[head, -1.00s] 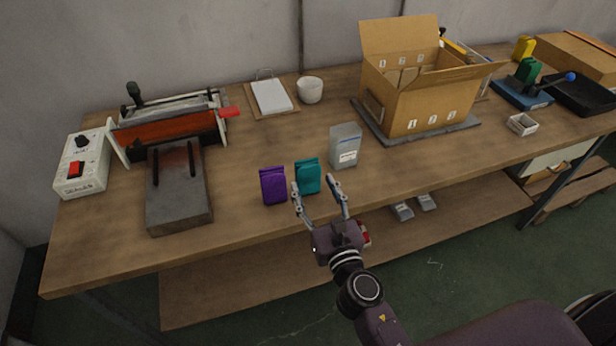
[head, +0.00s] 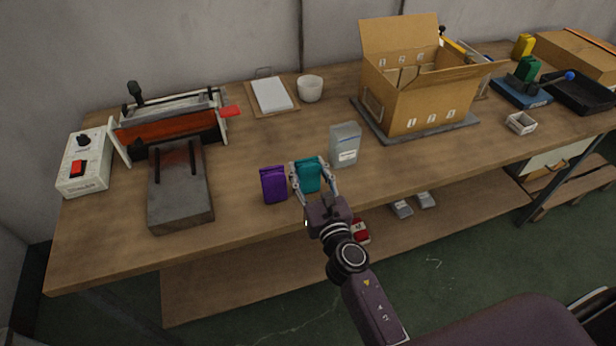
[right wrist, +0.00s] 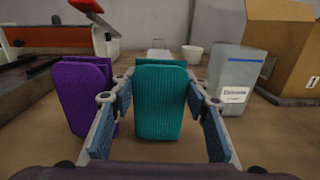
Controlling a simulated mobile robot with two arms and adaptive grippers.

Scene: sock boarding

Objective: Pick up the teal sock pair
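The teal sock pair (head: 308,177) stands upright on the table near its front edge; it also shows in the right wrist view (right wrist: 161,103). My right gripper (head: 309,166) is open, with one finger on each side of the teal pair. In the right wrist view a narrow gap shows between each finger pad and the socks. The purple sock pair (head: 273,185) stands just left of the gripper, close to its left finger. My left gripper is not in view.
A grey pouch with a white label (head: 345,145) stands right of the teal pair. Further off are an open cardboard box (head: 428,103), a white cup (head: 310,89), a clipboard (head: 270,95) and a sealer (head: 170,125). The table front between the socks and the edge is clear.

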